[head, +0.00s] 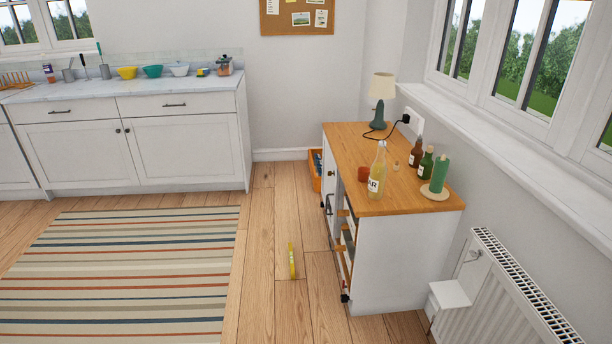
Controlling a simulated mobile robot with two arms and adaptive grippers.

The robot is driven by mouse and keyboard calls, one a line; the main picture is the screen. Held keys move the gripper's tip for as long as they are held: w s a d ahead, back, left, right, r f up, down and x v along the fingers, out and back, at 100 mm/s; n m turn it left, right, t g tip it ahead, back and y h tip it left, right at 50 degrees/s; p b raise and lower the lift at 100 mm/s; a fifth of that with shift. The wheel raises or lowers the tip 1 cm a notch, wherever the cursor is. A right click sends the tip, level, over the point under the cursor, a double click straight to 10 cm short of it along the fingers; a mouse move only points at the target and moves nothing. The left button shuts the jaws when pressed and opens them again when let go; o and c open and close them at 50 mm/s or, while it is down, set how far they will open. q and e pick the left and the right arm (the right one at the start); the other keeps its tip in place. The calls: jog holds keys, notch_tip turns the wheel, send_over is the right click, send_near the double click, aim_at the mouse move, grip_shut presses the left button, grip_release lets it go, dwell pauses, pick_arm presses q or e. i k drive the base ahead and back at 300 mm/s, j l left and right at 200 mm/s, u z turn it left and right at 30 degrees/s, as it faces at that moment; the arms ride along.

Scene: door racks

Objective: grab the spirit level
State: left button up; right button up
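A small, long yellow object (292,261) lies on the wooden floor between the striped rug and the white cabinet, and looks like the spirit level. It is too small in the head view to make out its details. Neither of my grippers is in view.
The white cabinet (395,262) with a wooden top stands at right, its racked front facing the yellow object. Bottles and a lamp (382,95) stand on it. An orange bin (315,172) sits behind it. A radiator (500,290) is at right. The striped rug (130,272) lies flat at left.

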aim_at(292, 260)
jog(key=i+u, duration=0.1)
jog(key=i, duration=0.25)
jog(key=i+l+u, duration=0.15)
jog(key=i, duration=0.15)
jog(key=i+z, duration=0.35)
jog(key=i, duration=0.15)
